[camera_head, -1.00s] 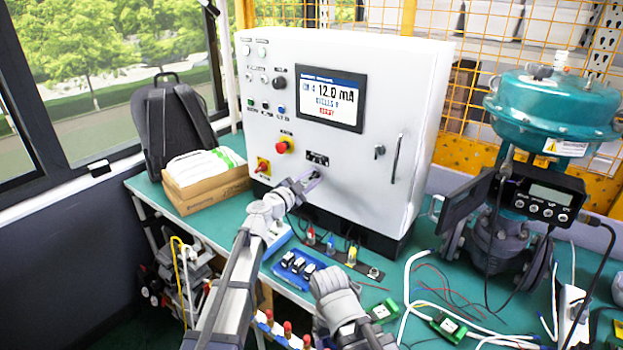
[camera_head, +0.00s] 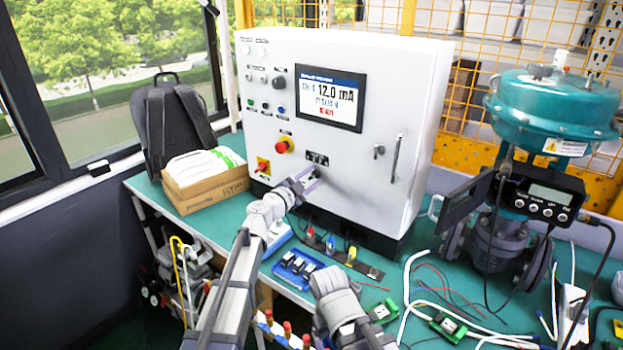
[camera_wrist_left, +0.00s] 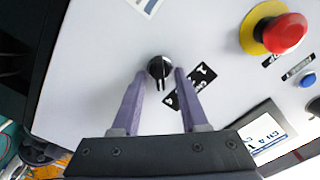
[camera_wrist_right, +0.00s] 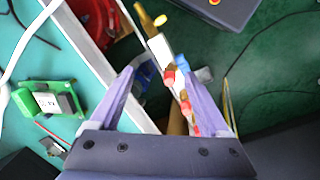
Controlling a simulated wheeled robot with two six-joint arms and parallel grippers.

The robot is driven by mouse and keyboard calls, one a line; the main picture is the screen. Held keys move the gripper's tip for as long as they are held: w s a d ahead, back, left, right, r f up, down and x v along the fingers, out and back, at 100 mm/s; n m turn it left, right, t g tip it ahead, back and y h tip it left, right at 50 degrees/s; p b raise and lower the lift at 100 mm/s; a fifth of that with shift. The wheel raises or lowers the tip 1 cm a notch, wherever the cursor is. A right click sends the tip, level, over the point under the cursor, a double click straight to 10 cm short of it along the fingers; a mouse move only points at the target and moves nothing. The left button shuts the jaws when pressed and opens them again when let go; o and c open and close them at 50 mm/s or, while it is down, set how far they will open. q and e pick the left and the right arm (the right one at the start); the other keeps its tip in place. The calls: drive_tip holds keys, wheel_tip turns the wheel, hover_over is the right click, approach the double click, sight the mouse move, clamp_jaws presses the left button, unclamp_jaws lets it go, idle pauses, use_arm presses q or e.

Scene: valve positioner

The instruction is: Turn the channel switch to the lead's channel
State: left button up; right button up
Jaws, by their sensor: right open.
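The channel switch, a black knob with a white mark (camera_wrist_left: 160,67), is on the pale panel in the left wrist view. Its mark points down toward my gripper. My left gripper (camera_head: 310,178) is at the cabinet front, below a small black label (camera_head: 317,158). In the left wrist view its fingers (camera_wrist_left: 160,75) stand apart on either side of the knob, with narrow gaps showing. The screen (camera_head: 330,97) reads 12.0 mA; its channel digit looks like 4 but is blurred. Coloured lead plugs (camera_head: 330,243) stand below the cabinet. My right gripper (camera_wrist_right: 175,85) is open and empty.
A red emergency button (camera_head: 283,146) and a red rotary switch (camera_head: 263,168) are left of the knob. A blue tray (camera_head: 297,266) lies in front. The valve with its positioner (camera_head: 540,197) stands at right, with loose wires on the green bench.

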use_arm(q)
drive_tip(key=shift+s, duration=0.1)
drive_tip(key=v, duration=0.7)
drive_tip(key=shift+s+a, duration=0.2)
drive_tip(key=shift+a, duration=0.05)
